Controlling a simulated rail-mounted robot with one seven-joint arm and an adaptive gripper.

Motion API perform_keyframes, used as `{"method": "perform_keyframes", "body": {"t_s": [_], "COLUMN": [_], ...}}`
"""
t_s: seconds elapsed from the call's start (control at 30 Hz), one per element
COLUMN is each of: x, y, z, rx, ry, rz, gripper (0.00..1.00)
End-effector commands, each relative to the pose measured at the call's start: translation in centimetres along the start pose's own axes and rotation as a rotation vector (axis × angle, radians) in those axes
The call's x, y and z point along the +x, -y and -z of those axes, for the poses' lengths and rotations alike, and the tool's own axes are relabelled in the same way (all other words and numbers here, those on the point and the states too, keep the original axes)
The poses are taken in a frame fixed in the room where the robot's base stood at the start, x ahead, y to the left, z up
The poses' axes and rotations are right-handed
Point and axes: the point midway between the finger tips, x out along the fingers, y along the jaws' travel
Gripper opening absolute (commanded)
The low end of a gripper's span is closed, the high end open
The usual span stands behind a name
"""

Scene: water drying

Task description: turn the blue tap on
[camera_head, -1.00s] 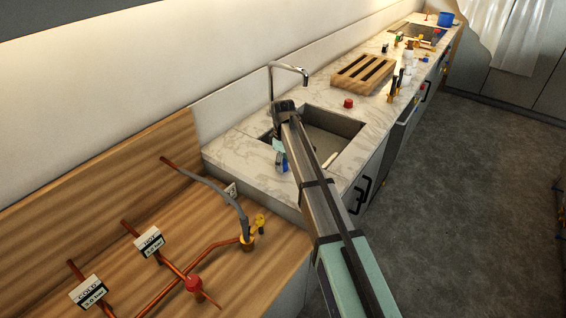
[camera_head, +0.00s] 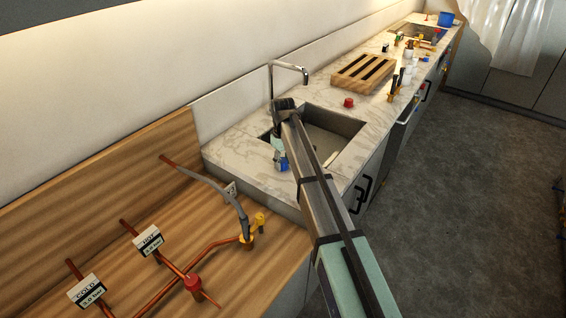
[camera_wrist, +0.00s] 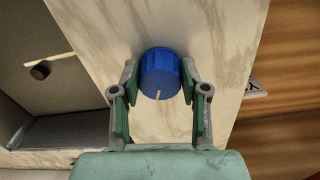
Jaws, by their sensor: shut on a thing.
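The blue tap (camera_wrist: 160,72) is a round blue knob with a pale pointer line on its lower edge in the wrist view. It stands on the marble counter beside the sink. My gripper (camera_wrist: 160,84) has its two fingers on either side of the knob and is shut on it. In the head view my gripper (camera_head: 279,158) is low at the counter's near end, and a bit of the blue tap (camera_head: 284,164) shows beside it. A curved metal spout (camera_head: 288,66) rises behind the sink.
The sink basin (camera_head: 335,128) lies right of my gripper, partly behind my arm. A red knob (camera_head: 349,102) is on the counter behind it. A wooden rack (camera_head: 364,72) stands farther back. Copper pipes with a red tap (camera_head: 193,282) and a yellow tap (camera_head: 259,220) are at lower left.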

Motion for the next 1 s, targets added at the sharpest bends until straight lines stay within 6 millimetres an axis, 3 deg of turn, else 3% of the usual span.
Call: {"method": "perform_keyframes", "body": {"t_s": [1.0], "x": [0.25], "y": [0.49], "z": [0.05], "rx": [0.949], "ry": [0.005], "rz": [0.001], "gripper": [0.1]}}
